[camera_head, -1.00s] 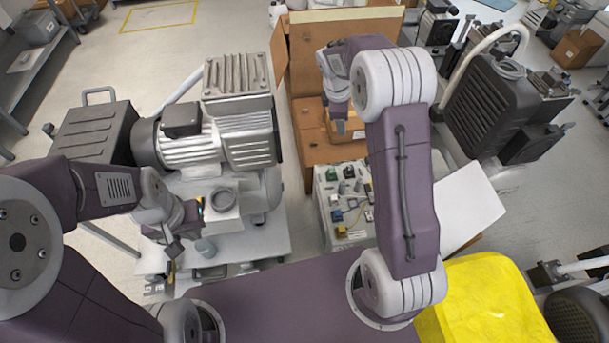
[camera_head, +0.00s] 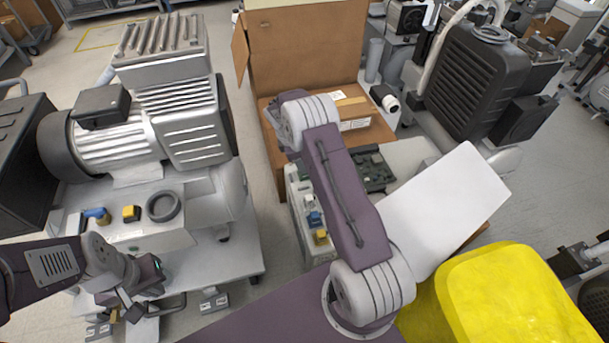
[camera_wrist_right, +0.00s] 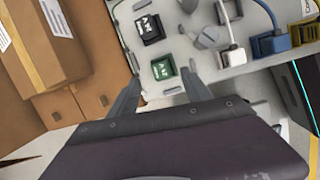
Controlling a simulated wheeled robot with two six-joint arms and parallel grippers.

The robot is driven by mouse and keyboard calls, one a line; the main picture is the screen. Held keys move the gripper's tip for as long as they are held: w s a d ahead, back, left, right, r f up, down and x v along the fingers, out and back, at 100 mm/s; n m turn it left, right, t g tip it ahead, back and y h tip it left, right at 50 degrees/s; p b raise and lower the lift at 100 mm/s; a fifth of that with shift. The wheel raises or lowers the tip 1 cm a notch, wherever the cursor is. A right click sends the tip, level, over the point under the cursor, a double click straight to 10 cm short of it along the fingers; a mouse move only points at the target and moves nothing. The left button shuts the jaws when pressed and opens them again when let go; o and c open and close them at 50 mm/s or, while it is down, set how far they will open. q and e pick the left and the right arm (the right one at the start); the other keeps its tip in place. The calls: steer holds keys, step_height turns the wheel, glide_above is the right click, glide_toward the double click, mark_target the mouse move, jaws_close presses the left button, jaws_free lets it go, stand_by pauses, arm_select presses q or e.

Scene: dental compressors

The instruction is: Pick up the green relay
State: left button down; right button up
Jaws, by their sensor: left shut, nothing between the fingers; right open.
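The green relay (camera_wrist_right: 163,68) is a small green block with white markings on a light panel (camera_wrist_right: 185,52) in the right wrist view. My right gripper (camera_wrist_right: 161,92) is open, its two fingers pointing towards the relay, one on either side of its near end. The relay does not look gripped. A black relay (camera_wrist_right: 150,28) stands just beyond it. In the head view my right arm covers the right gripper and much of the panel (camera_head: 302,222). My left gripper (camera_head: 133,312) is shut and empty at the lower left, in front of the compressor bench.
Blue (camera_wrist_right: 271,44) and yellow (camera_wrist_right: 306,32) connectors sit on the panel to the right. A cardboard box (camera_wrist_right: 42,45) is close on the left. In the head view a silver compressor (camera_head: 165,110) stands left and a yellow cover (camera_head: 510,300) lies at lower right.

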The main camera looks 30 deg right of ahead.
steer(key=b+x, duration=0.4)
steer(key=shift+s+f, duration=0.1)
steer(key=shift+f, duration=0.55)
steer(key=shift+r, duration=0.2)
jaws_close()
